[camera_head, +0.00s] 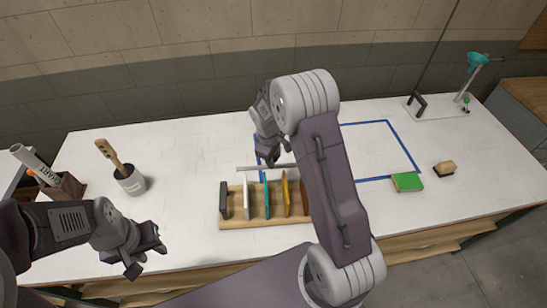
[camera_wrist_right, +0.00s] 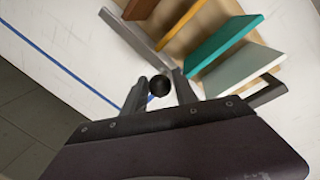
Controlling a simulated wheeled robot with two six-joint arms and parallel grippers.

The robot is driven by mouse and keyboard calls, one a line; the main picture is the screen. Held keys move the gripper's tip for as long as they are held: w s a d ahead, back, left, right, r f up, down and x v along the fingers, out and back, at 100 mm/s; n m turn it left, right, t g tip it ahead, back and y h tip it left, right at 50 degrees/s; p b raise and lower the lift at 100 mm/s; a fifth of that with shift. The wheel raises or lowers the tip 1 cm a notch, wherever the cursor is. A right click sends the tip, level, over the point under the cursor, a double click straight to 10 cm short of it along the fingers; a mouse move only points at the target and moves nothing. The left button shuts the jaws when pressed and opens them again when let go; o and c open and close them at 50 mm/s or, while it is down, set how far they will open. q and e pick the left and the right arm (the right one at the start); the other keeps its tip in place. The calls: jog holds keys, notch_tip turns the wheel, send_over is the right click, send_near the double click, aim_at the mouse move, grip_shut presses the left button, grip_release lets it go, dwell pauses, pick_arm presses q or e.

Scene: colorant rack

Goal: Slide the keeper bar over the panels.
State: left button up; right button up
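The wooden rack (camera_head: 235,222) holds upright panels in a row: a white panel (camera_head: 246,198), a teal panel (camera_head: 266,198), a yellow panel (camera_head: 286,195) and a brown panel (camera_head: 303,198). The grey keeper bar (camera_head: 250,168) lies along the rack's far side; it also shows in the right wrist view (camera_wrist_right: 133,33). My right gripper (camera_head: 267,158) is over the bar. Its fingers (camera_wrist_right: 159,84) stand open on both sides of a round black knob (camera_wrist_right: 159,86), close to it. One end of the bar is hidden there. My left gripper (camera_head: 148,256) is open and empty, left of the rack.
A cup with a brush (camera_head: 131,182) and a wooden box with a rolled chart (camera_head: 66,188) stand on the left. A blue tape outline (camera_head: 405,152) marks the table (camera_head: 205,150).

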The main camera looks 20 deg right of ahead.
grip_shut()
dwell(1.2)
